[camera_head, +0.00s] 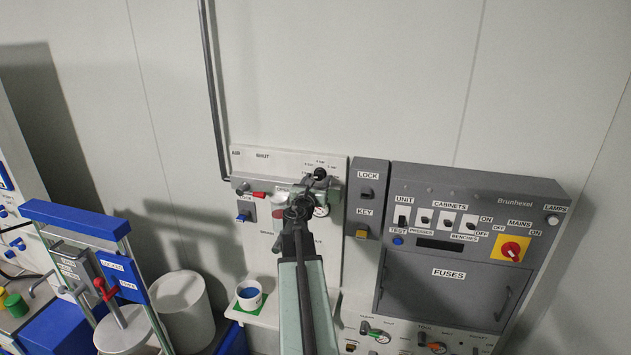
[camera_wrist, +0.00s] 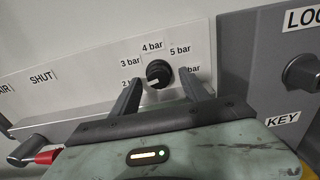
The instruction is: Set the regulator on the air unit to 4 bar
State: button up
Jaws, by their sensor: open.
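The regulator knob (camera_wrist: 158,74) is black and round with a white mark on its lower left side, roughly toward the 2 bar end. Its label plate (camera_wrist: 111,55) reads 3 bar, 4 bar and 5 bar in an arc, 4 bar at the top; the end labels are partly hidden by my fingers. My gripper (camera_wrist: 160,79) is open, one finger on each side of the knob. Whether the fingers touch it I cannot tell.
A red-handled lever (camera_wrist: 45,157) lies left of my gripper. The grey lock box (camera_head: 367,196) stands close on the right, beside the fuse cabinet (camera_head: 447,287). A white cup (camera_head: 249,296) stands on a shelf below left. The wall above is clear apart from a pipe (camera_head: 212,90).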

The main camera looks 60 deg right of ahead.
grip_shut()
jog(key=shift+m, duration=0.3)
jog(key=m, duration=0.4)
jog(key=shift+r, duration=0.1)
jog(key=m, duration=0.5)
jog(key=shift+w+m, duration=0.1)
jog(key=shift+m, duration=0.3)
dwell(0.4)
